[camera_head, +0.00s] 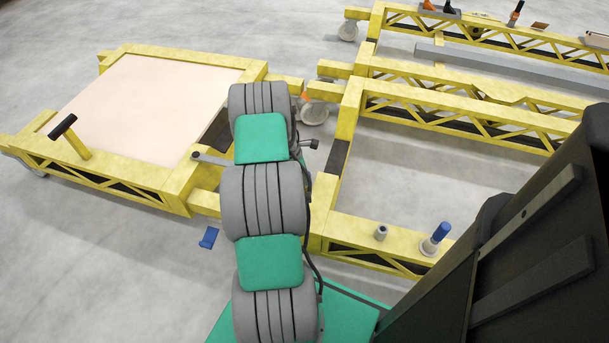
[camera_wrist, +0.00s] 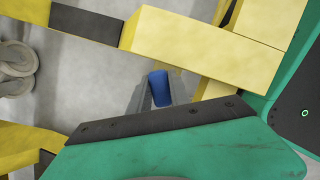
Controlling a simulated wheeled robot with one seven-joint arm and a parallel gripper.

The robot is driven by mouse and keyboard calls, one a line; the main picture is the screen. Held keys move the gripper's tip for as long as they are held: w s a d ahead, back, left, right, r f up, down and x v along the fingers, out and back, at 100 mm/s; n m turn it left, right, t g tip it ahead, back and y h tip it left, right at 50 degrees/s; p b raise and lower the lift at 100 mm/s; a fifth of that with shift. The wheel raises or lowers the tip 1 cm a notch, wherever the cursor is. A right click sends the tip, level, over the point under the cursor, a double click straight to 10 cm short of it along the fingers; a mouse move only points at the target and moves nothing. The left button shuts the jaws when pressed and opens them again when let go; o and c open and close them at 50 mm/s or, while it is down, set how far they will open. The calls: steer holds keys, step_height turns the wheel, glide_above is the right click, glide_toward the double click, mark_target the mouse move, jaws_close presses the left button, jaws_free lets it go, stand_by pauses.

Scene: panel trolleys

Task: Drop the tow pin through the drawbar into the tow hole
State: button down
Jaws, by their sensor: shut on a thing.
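The tow pin's blue handle (camera_wrist: 160,88) shows in the wrist view, over the gap between the two yellow trolley frames. My gripper (camera_wrist: 161,96) is shut on it, with a grey finger on either side. The pin's lower end is hidden. In the head view my arm covers the gripper and the held pin. I cannot make out the tow hole in either view.
The left trolley (camera_head: 165,52) carries a pale panel. The right trolley (camera_head: 350,112) has an open frame. On its near rail stand a grey peg (camera_head: 381,232) and another blue-handled piece (camera_head: 440,232). A blue block (camera_head: 208,237) lies on the floor. Caster wheels (camera_wrist: 15,65) stand by the gap.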

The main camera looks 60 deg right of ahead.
steer(key=c, duration=1.6)
jaws_free()
steer(key=shift+f, duration=0.1)
steer(key=o, duration=0.5)
steer(key=shift+s+a+f, duration=0.1)
steer(key=shift+a+f, duration=0.05)
steer(key=shift+a, duration=0.1)
steer(key=p+v, duration=0.3)
steer(key=shift+d+r, duration=0.15)
steer(key=shift+r, duration=0.2)
steer(key=p+v, duration=0.3)
steer(key=v, duration=0.1)
steer(key=shift+w+r, duration=0.2)
steer(key=shift+r, duration=0.1)
